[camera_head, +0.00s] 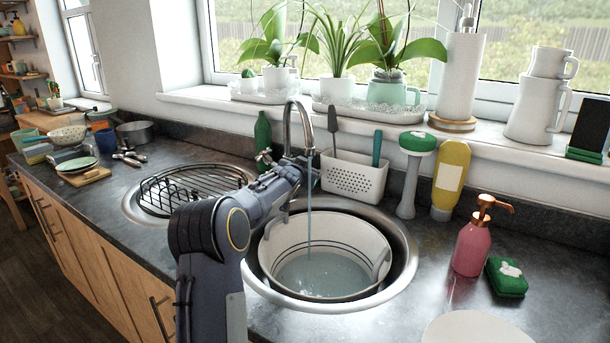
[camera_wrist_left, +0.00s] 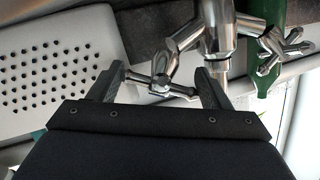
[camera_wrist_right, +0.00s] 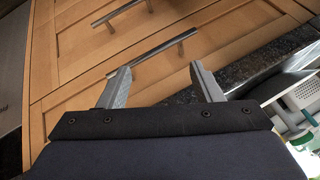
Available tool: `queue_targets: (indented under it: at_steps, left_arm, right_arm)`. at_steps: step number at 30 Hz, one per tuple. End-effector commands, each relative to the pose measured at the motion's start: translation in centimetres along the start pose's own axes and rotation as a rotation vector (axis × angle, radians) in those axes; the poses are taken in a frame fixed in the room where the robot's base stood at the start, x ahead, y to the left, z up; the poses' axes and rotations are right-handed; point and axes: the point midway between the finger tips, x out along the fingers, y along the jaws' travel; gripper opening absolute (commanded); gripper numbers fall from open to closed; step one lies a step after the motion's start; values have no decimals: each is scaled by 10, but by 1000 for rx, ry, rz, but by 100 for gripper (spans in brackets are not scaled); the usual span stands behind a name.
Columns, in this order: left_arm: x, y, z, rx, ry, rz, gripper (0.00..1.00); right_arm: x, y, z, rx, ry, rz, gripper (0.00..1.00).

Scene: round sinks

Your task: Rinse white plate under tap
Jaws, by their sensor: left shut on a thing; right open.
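The white plate (camera_head: 478,328) lies on the counter at the bottom right of the head view, cut off by the frame edge. The chrome tap (camera_head: 292,104) stands behind the right sink, and a thin stream of water (camera_head: 309,215) falls from it into a white basin (camera_head: 340,241) holding water. My left gripper (camera_wrist_left: 160,78) is shut on a cross-shaped tap handle (camera_wrist_left: 160,85); in the head view my arm partly hides the tap base. My right gripper (camera_wrist_right: 160,78) is open and empty, in front of the wooden cabinet fronts (camera_wrist_right: 75,70).
A pink soap bottle (camera_head: 472,242) and green sponge (camera_head: 507,277) stand right of the sink. A white perforated caddy (camera_head: 352,178), brush (camera_head: 412,175) and yellow bottle (camera_head: 450,180) line the back. A rack (camera_head: 195,188) covers the left sink. Dishes (camera_head: 77,164) sit far left.

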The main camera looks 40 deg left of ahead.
Motion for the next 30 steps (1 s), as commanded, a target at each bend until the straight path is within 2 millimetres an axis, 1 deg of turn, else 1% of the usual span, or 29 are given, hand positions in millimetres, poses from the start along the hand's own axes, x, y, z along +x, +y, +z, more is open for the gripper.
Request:
queue_targets:
  at_steps: [1, 4, 5, 8, 16, 19, 23, 27, 30]
  left_arm:
    - [-1, -6, -4, 0, 7, -9, 49]
    - [-1, -6, -4, -1, 7, -9, 49]
    - [-1, -6, -4, -1, 7, -9, 73]
    - [-1, -6, -4, -1, 6, -8, 86]
    - [-1, -2, -2, -1, 3, -3, 87]
    - [-7, -1, -1, 0, 3, -2, 87]
    - [-27, -1, 0, -1, 6, -3, 87]
    - [-52, -2, 0, -2, 5, -5, 87]
    - [-66, -3, -1, -1, 5, -5, 87]
  right_arm:
    - [-1, 0, -1, 0, 0, 0, 59]
    - [-1, 0, -1, 0, 0, 0, 59]
    - [-1, 0, -1, 0, 0, 0, 59]
    - [-1, 0, -1, 0, 0, 0, 59]
    - [0, 0, 0, 0, 0, 0, 59]
    - [3, 1, 1, 0, 0, 0, 59]
    - [11, 5, 5, 0, 0, 0, 59]
    - [17, 8, 9, 0, 0, 0, 59]
    - [20, 9, 10, 0, 0, 0, 59]
